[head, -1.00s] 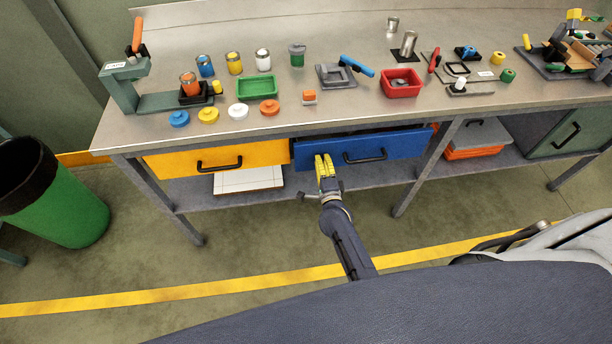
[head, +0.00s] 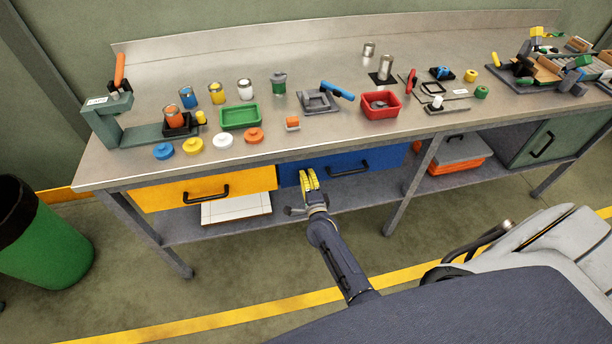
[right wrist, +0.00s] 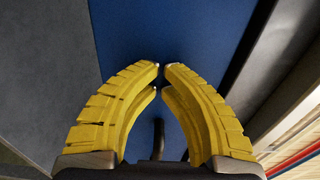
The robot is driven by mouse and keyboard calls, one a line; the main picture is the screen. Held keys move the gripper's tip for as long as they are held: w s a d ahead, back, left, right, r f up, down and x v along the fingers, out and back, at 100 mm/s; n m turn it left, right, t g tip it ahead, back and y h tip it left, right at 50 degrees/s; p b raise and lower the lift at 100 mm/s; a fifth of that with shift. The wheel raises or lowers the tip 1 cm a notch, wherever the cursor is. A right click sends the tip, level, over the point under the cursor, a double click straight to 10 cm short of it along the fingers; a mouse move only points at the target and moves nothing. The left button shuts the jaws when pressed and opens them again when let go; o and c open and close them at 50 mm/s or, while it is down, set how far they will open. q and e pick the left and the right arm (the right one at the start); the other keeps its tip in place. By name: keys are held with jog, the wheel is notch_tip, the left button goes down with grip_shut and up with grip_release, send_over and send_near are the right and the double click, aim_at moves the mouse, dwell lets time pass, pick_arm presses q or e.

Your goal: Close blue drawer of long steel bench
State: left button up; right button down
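The blue drawer (head: 330,166) sits under the front edge of the long steel bench (head: 345,135) in the head view. My right gripper (head: 309,181) is at the drawer's left part, left of the handle, fingertips at or very near the front. In the right wrist view the yellow fingers (right wrist: 160,68) almost meet, with nothing between the tips, before the blue front (right wrist: 180,30). Contact cannot be told for sure. My left gripper is out of view.
A yellow drawer (head: 205,188) is left of the blue one. A white board (head: 236,208) and an orange-grey box (head: 458,155) lie on the lower shelf. Bench legs stand below. A green bin (head: 45,250) is at far left. Cans and trays cover the bench top.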

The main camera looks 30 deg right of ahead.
jog(key=v, duration=1.4)
jog(key=s+a+f+n+g+y, duration=0.25)
jog(key=s+f+n, duration=0.25)
jog(key=f, duration=0.5)
jog(key=s+a+f+n+g+y, duration=0.1)
jog(key=s+a+f+n+g, duration=0.15)
jog(key=s+f+n, duration=0.5)
jog(key=s+a+f+n+g+y, duration=0.2)
jog(key=f+n+g, duration=0.15)
jog(key=f, duration=0.85)
jog(key=s+d+f+n+g, duration=0.2)
jog(key=s+f, duration=0.3)
jog(key=s, duration=0.5)
jog(key=s+d+f+n+g+h, duration=0.1)
jog(key=s+f, duration=0.4)
jog(key=s, duration=0.5)
jog(key=s+d+f+n+g, duration=0.3)
jog(key=s+f+n+g, duration=0.1)
jog(key=s, duration=0.7)
jog(key=shift+d+f+n+g, duration=0.3)
jog(key=shift+f+n+g, duration=0.05)
jog(key=shift+f+n, duration=0.3)
